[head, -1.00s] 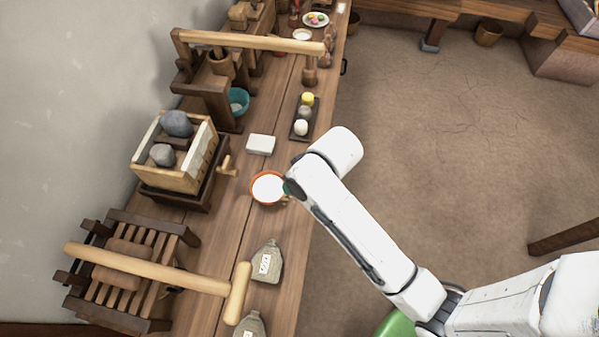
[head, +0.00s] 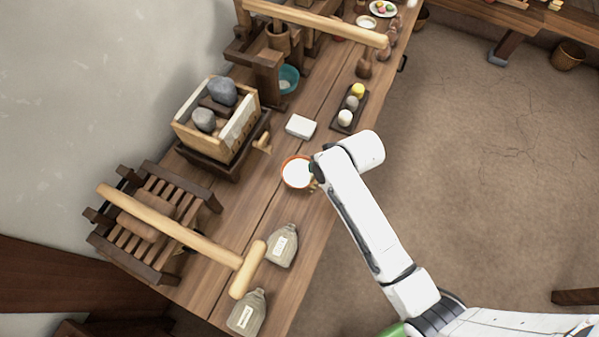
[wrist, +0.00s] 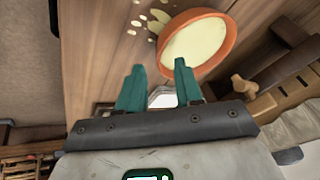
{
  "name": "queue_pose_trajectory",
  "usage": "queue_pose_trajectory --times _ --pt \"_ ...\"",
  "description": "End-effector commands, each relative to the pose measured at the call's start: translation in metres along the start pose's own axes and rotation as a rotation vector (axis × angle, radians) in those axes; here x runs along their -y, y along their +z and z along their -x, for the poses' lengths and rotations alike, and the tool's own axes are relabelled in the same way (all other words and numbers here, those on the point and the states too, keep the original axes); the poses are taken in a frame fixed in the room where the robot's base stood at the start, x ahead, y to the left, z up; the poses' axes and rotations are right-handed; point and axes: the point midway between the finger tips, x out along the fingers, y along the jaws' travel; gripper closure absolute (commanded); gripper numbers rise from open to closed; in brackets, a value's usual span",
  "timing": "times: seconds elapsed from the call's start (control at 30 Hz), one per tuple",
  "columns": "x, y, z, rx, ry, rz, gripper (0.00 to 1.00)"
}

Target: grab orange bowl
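The orange bowl (head: 284,172) stands on the wooden bench near its right edge, with pale contents inside. In the wrist view the orange bowl (wrist: 231,45) is at the top, right of centre, its contents pale yellow. My gripper (wrist: 157,65) shows there with two teal fingers spread apart and nothing held between them. The right fingertip overlaps the near rim of the bowl; I cannot tell whether it touches. The left fingertip is clear of the bowl. In the head view my gripper is at the bowl's right side, mostly hidden behind my white arm.
A white block (head: 301,126) lies behind the bowl. A dark tray (head: 361,104) with small round pieces is further back. A stone-filled wooden box (head: 216,125) stands left. Pale flakes (wrist: 152,22) lie beside the bowl.

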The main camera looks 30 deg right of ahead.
Motion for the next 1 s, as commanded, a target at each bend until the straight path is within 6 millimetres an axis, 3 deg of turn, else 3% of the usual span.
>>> queue_pose_trajectory --times 0.2,0.47,0.83,1.0 --pt "0.001 0.0 -0.022 0.0 0.0 0.0 0.65" --pt "0.001 0.0 -0.024 -0.001 0.0 0.0 0.65" --pt "0.001 0.0 -0.024 -0.001 0.0 0.0 0.99" --pt "0.0 0.0 -0.024 0.0 0.0 0.0 1.0"
